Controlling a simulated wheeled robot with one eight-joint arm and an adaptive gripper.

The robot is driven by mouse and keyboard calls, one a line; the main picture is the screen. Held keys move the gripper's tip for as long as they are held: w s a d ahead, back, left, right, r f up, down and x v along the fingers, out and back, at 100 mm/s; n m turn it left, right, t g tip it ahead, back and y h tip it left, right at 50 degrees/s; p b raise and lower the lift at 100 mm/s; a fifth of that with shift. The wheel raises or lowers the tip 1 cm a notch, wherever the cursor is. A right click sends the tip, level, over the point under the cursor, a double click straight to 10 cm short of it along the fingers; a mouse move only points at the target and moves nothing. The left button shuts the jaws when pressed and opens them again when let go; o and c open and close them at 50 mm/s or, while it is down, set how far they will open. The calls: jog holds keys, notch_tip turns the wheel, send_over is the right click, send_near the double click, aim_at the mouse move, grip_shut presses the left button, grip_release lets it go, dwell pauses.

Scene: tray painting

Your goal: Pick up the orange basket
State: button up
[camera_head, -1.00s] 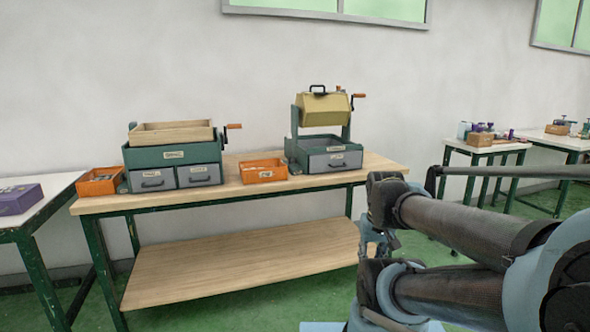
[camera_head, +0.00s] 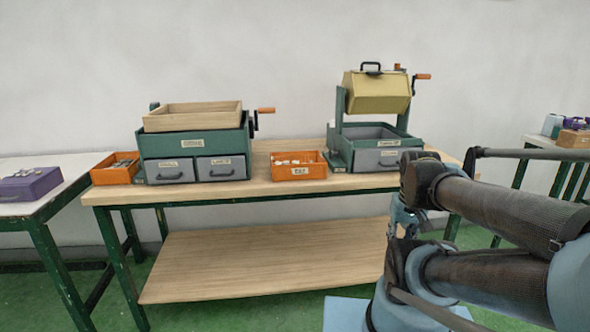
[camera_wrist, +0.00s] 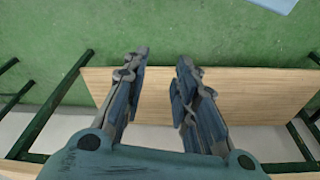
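Two orange baskets stand on the wooden bench (camera_head: 262,186) in the head view. One orange basket (camera_head: 299,172), with a white label and small pale items inside, is at the middle between the two green machines. The other orange basket (camera_head: 115,174), holding darker items, is at the left end of the bench. My gripper shows in the wrist view (camera_wrist: 160,65) with its two fingers apart and nothing between them. It points down over the wooden lower shelf and green floor. In the head view it is small and partly hidden by my arm, right of and lower than the middle basket.
A green machine with two grey drawers and a wooden tray (camera_head: 192,116) stands left of the middle basket. Another with a yellow hopper (camera_head: 377,92) stands right of it. A white table with a purple box (camera_head: 28,185) is at the left. Another table is at the far right.

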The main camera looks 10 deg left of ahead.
jog(key=shift+a, duration=0.1)
jog(key=w+a+r+n+t, duration=0.1)
jog(key=w+a+r, duration=0.6)
jog(key=w+r, duration=0.45)
jog(key=w+a+r+n+t, duration=0.1)
jog(key=w+a+r, duration=0.65)
jog(key=w, duration=0.65)
jog(key=w+a+r+n+y, duration=0.1)
jog(key=w+a+r, duration=0.2)
jog(key=w+a, duration=0.55)
jog(key=x, duration=1.1)
jog(key=shift+w+d, duration=0.1)
jog(key=shift+d, duration=0.1)
jog(key=shift+x, duration=3)
grip_shut()
